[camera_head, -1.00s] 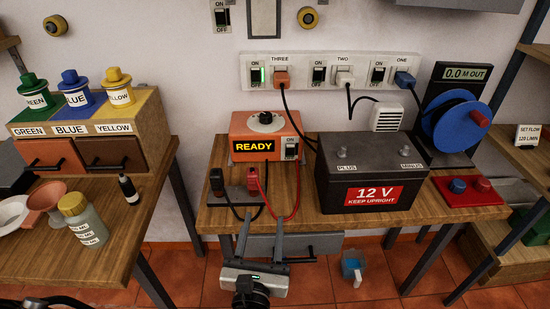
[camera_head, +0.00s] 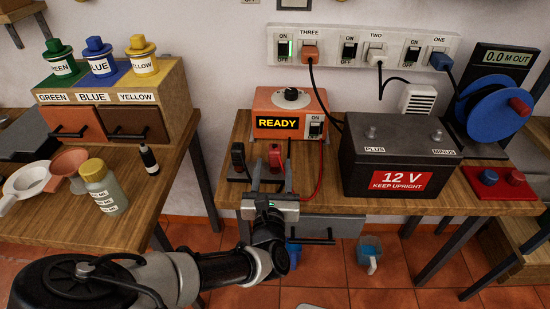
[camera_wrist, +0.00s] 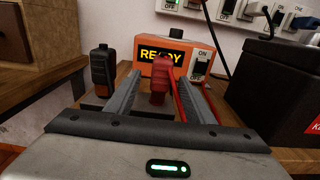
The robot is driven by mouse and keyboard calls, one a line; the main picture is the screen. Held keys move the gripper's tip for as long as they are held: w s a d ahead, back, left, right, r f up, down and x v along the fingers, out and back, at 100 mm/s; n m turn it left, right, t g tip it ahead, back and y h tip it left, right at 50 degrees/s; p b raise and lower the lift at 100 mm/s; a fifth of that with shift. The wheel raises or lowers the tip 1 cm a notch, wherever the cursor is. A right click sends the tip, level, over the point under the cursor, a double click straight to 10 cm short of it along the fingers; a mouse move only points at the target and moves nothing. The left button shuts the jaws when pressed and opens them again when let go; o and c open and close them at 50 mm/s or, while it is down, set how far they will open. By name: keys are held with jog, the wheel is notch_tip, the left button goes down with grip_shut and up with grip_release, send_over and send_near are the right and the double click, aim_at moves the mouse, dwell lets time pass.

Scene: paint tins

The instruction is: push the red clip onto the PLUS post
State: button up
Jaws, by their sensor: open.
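The red clip (camera_head: 275,157) stands upright on a dark holder at the front of the bench, with a red cable running from it to the charger. In the wrist view the red clip (camera_wrist: 161,80) stands between the fingers of my gripper (camera_wrist: 153,92), which is open around it without visible contact. My gripper also shows in the head view (camera_head: 270,172). The PLUS post (camera_head: 371,132) is a grey stud on the left of the battery top (camera_head: 400,145), and it is bare. The MINUS post (camera_head: 436,136) is bare too.
A black clip (camera_head: 238,160) stands left of the red one, close to my left finger. The orange charger (camera_head: 289,112) reads READY behind them. The battery stands to the right. A blue-filled jug (camera_head: 369,252) is on the floor. A paint bench (camera_head: 150,192) is at left.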

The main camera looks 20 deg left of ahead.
aim_at(274, 161)
jog(key=b+x, duration=0.1)
jog(key=x, duration=0.4)
jog(key=shift+d, duration=0.1)
jog(key=c, duration=1.1)
jog(key=shift+c, duration=0.2)
jog(key=shift+r, duration=0.1)
notch_tip(274, 161, up, 10)
jog(key=p, duration=0.3)
